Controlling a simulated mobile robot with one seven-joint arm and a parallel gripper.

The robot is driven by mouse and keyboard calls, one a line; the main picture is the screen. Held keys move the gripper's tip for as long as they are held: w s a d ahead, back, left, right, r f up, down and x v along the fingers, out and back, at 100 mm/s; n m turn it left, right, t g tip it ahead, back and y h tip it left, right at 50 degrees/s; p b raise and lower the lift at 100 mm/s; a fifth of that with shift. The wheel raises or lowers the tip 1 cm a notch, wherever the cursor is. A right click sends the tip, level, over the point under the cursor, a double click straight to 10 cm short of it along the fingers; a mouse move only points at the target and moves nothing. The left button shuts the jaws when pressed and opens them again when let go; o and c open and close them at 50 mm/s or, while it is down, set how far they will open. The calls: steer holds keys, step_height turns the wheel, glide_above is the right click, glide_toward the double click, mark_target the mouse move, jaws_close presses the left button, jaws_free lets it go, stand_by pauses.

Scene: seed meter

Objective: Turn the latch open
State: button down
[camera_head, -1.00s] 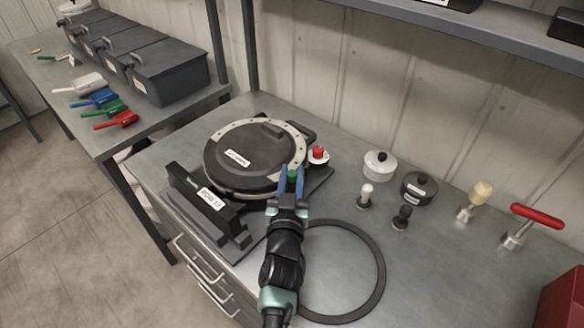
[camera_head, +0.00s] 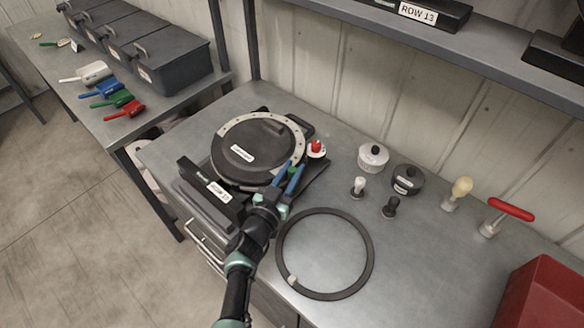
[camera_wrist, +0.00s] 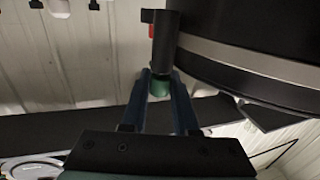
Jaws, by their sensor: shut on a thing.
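The seed meter (camera_head: 240,172) is a round black housing with a pale perforated ring, on a dark stand at the bench's left end. My gripper (camera_head: 294,167) has its blue fingers at the meter's right front edge. In the wrist view my gripper (camera_wrist: 160,76) is shut on the latch (camera_wrist: 164,40), a dark upright cylinder with a green end between the fingertips. The large black curved body of the meter (camera_wrist: 250,45) is just to its right. In the head view the fingers hide most of the latch.
A red-topped knob (camera_head: 316,147) stands just behind my fingers. A black ring (camera_head: 371,262) lies flat to the right. White pot (camera_head: 373,158), black pot (camera_head: 407,179), small stamps, a red T-handle (camera_head: 511,209) and a red bin (camera_head: 545,295) stand further right. Scoops lie on the left bench.

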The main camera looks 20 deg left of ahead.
steer(key=shift+m+h+b, duration=0.3)
steer(key=shift+m+h, duration=0.5)
steer(key=shift+h, duration=0.5)
steer(key=c, duration=0.7)
jaws_free()
steer(key=p+v, duration=0.2)
steer(key=v, duration=0.4)
steer(key=p+v, duration=0.3)
steer(key=v, duration=0.4)
steer(key=shift+r, duration=0.25)
steer(key=shift+w, duration=0.15)
